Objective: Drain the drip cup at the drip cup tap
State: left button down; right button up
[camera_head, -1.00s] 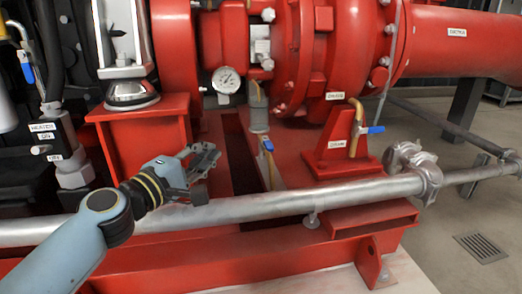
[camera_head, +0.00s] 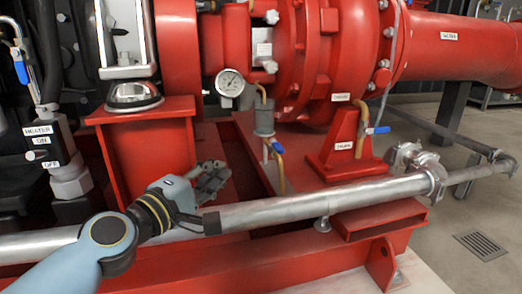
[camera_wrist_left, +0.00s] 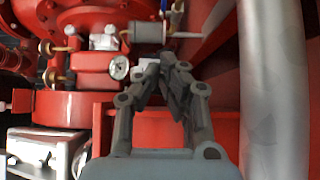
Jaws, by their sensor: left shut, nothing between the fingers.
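The drip cup (camera_head: 264,121) is a small grey cylinder below the pump's pressure gauge, with a thin brass pipe running into its top. Under it, the drip cup tap (camera_head: 278,148) has a blue lever on a brass pipe that bends downward. My left gripper (camera_head: 214,172) is shut and empty, left of the tap and a little lower, apart from it. My right gripper is not in view.
A long grey pipe (camera_head: 290,207) crosses in front, close to my left wrist. The pressure gauge (camera_head: 230,83) is above. A recess in the red base frame (camera_head: 240,160) lies between gripper and tap.

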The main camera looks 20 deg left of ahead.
pick_arm(q)
jog(key=w+d, duration=0.1)
jog(key=w, duration=0.4)
send_near(272, 142)
jog(key=w+a, duration=0.2)
jog(key=w, duration=0.1)
jog(key=shift+w+d+p, duration=0.2)
jog(key=shift+w+d, duration=0.25)
jog(key=shift+d, duration=0.25)
jog(key=shift+w+d+p, duration=0.15)
jog(key=shift+w+d, duration=0.25)
jog(key=shift+d, duration=0.35)
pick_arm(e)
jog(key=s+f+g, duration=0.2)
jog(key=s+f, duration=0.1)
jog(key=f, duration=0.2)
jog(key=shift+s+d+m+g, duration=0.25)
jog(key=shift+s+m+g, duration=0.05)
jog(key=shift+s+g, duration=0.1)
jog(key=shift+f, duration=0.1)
pick_arm(q)
jog(key=shift+d, duration=0.45)
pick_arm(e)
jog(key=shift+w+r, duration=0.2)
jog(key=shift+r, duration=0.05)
